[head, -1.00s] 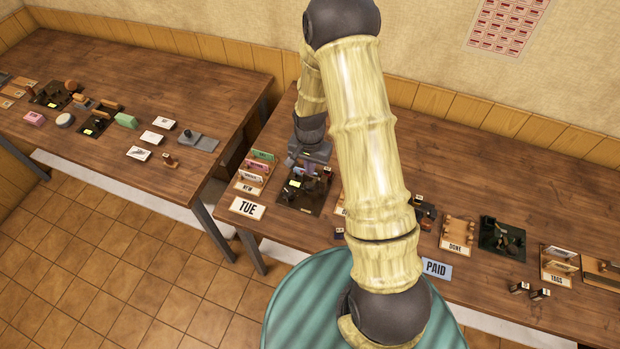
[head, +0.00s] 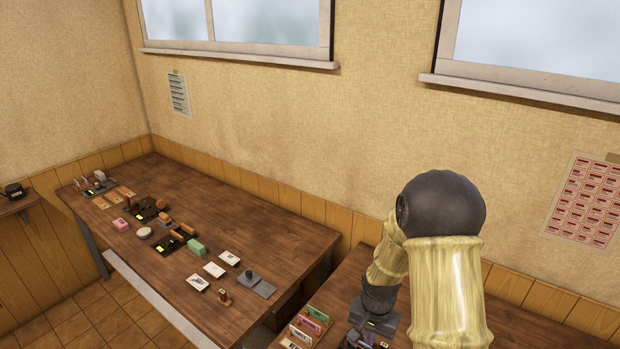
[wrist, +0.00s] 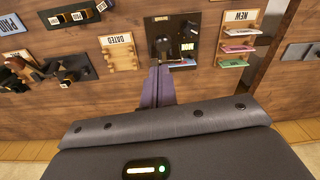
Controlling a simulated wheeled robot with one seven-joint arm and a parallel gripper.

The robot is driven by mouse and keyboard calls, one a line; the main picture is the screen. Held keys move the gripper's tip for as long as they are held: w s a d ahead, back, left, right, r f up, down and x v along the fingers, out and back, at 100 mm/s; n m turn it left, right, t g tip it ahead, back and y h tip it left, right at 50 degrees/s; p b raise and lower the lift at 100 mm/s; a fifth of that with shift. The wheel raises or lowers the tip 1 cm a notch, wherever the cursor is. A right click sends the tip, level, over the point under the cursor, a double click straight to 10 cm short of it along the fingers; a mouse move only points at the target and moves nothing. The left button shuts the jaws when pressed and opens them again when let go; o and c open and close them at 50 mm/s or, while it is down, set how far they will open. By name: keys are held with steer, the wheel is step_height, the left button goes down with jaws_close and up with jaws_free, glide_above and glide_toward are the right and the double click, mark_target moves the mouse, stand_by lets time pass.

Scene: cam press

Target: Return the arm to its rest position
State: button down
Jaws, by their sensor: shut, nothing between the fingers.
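My arm (head: 445,270) is bent, with its dark elbow raised high at the right of the head view. My gripper's fingers (wrist: 158,86) show in the wrist view, shut and empty. They point toward the dark press station (wrist: 175,28) on the near table; whether they touch it I cannot tell.
The near table (head: 530,322) holds a NEW rack of cards (head: 310,325); the wrist view also shows a DATED rack (wrist: 120,52) and a PAID sign (wrist: 12,27). The left table (head: 230,210) carries pads, stamps and cards, with bare wood behind. A gap separates the tables.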

steer(key=s+r+n+t+b, duration=0.2)
steer(key=s+r+n+b, duration=0.2)
steer(key=s+r, duration=0.5)
steer(key=s+n, duration=0.1)
steer(key=s, duration=0.2)
steer(key=shift+s+n+b, duration=0.3)
steer(key=shift+s+n, duration=0.05)
steer(key=shift+n, duration=0.05)
